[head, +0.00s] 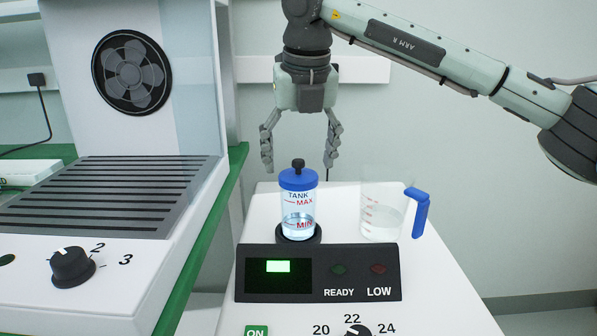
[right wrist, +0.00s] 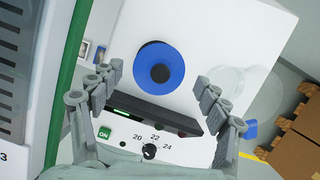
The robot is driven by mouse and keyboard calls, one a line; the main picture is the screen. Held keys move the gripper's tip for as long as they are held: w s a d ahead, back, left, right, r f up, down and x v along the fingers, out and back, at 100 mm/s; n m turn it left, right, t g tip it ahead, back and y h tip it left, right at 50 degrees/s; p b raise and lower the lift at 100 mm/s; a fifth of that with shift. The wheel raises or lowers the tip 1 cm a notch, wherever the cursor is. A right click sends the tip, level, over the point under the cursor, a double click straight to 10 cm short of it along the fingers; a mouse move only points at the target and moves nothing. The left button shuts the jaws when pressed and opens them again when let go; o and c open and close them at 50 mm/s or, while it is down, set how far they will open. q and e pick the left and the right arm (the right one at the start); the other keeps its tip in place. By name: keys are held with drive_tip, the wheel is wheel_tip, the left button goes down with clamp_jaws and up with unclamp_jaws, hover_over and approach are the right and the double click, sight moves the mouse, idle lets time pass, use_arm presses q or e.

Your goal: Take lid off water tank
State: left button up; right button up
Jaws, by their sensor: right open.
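The water tank (head: 298,210) is a clear cylinder marked TANK, MAX and MIN, standing upright in a dark round seat on the white machine. Its blue lid (head: 298,179) with a black knob (head: 298,164) is on top. In the right wrist view the lid (right wrist: 172,68) is a blue disc with the dark knob (right wrist: 160,73) at its centre. My right gripper (head: 301,165) is open and empty. Its fingers are spread on either side above the lid, and none visibly touches it. It also shows in the right wrist view (right wrist: 160,84). My left gripper is not in view.
A clear measuring jug (head: 382,212) with a blue handle stands right of the tank. A dark panel (head: 318,272) with a green display and READY and LOW lamps lies in front. A fan unit with a slatted grille (head: 115,195) stands on a green-edged table at left.

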drive_tip(key=shift+w+f, duration=0.15)
drive_tip(key=shift+f, duration=0.2)
clamp_jaws()
idle(0.3)
